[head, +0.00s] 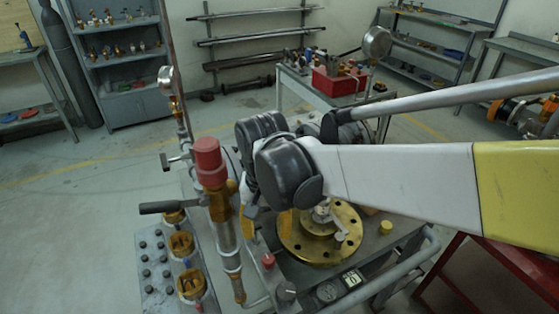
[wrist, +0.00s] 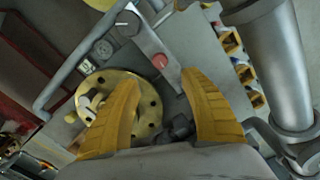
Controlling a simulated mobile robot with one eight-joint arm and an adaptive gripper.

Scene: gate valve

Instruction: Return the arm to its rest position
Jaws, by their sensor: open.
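My arm, white and yellow with dark joints, reaches in from the right of the head view (head: 400,172) and bends down over the bench. My gripper (wrist: 160,78) shows in the wrist view as two yellow fingers spread apart with nothing between them. In the head view its fingers are largely hidden behind the dark wrist joint. A brass flange (head: 345,246) with bolt holes lies just right of the gripper in the head view. In the wrist view the flange (wrist: 152,108) is below and partly behind the left finger. A red button (wrist: 160,61) shows between the fingertips.
A brass valve with a red cap (head: 208,160) and a black lever stands close left of my wrist. A pressure gauge (head: 166,79) rises behind it. A grey pipe rail (head: 408,268) runs along the bench's right edge. Open floor (head: 80,215) lies to the left.

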